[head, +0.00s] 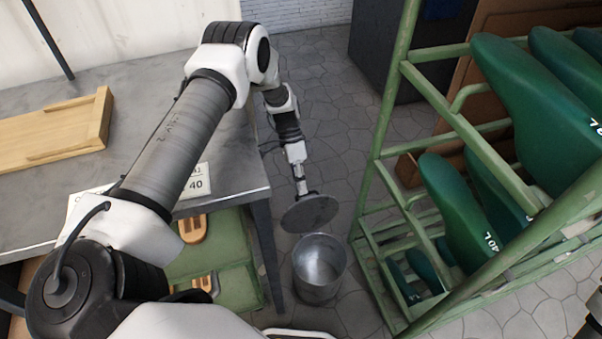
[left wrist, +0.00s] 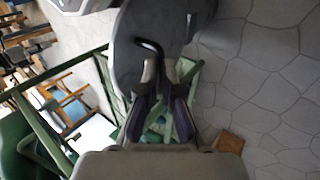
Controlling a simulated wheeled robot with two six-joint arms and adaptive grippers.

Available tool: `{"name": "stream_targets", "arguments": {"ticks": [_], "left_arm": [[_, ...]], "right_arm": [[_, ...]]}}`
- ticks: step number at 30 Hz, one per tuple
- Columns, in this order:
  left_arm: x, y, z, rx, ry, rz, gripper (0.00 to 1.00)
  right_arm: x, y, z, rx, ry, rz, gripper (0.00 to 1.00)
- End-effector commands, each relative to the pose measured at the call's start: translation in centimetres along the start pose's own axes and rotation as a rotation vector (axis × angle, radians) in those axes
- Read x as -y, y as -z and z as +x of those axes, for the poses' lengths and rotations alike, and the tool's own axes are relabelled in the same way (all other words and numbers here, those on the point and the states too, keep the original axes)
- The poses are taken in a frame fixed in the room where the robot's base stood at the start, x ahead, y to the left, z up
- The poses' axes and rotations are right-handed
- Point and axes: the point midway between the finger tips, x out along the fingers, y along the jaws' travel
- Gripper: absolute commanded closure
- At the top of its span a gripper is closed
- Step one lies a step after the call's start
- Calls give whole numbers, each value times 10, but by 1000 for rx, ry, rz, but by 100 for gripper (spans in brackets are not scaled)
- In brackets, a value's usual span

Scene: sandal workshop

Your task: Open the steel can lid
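The steel can (head: 319,272) stands on the floor beside the workbench, and its open mouth and bare inside show in the head view. The round grey lid (head: 312,215) is off the can, above its rim and toward the far side, and it is tilted. My left gripper (head: 301,191) reaches down to the lid from above. In the left wrist view its fingers (left wrist: 163,80) are close together at the dark bent handle (left wrist: 149,46) of the lid (left wrist: 140,67), and they appear shut on it. My right gripper does not show.
A green metal rack (head: 440,100) with green shoe lasts (head: 462,205) stands close on the right of the can. The grey workbench (head: 120,80) is on the left, with a wooden tray (head: 60,140) on it. Stone floor (head: 325,120) is clear behind the can.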

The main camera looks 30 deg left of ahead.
Motion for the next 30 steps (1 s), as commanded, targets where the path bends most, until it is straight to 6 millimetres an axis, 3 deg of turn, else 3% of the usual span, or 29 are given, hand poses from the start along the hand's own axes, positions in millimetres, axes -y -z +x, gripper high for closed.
{"name": "stream_targets", "arguments": {"ticks": [1,11,12,14,18,22,30], "left_arm": [[4,-6,17,15,-5,-5,100],[4,-5,17,15,-6,-3,100],[4,-5,17,15,-6,-3,82],[4,-5,17,15,-5,-3,65],[4,-5,16,14,-4,-4,60],[4,-5,14,12,-2,-5,65],[4,-5,13,10,-1,-7,65]], "right_arm": [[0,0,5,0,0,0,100],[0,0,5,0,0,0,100],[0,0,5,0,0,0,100],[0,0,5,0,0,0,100],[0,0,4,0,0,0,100],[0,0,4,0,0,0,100],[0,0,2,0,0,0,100]]}}
